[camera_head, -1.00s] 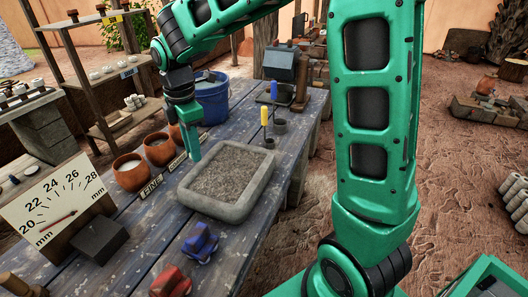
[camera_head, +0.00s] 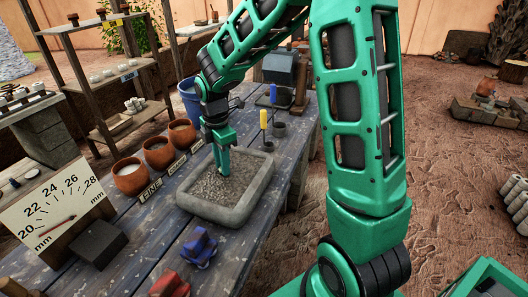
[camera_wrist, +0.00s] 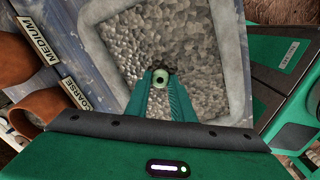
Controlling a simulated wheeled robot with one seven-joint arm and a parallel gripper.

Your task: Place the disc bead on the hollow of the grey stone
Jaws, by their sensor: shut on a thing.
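The grey stone (camera_head: 252,205) is a shallow rounded-rectangle block on the blue plank table, with a wide rough speckled hollow. Its rim (camera_wrist: 236,60) also shows in the wrist view. My gripper (camera_head: 224,170) points down over the middle of the hollow. In the wrist view, its two green fingers are shut on the disc bead (camera_wrist: 161,78), a small pale round piece with a dark hole, at the fingertips. The bead is too small to make out in the head view. I cannot tell how far the fingertips are above the hollow's surface.
Three clay bowls (camera_head: 158,153) stand left of the stone, by labels reading fine, medium and coarse. A gauge board (camera_head: 58,212) and dark block (camera_head: 97,243) are at left. Blue (camera_head: 200,246) and red pieces lie in front. Yellow-handled (camera_head: 263,120) and blue-handled tools stand behind right.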

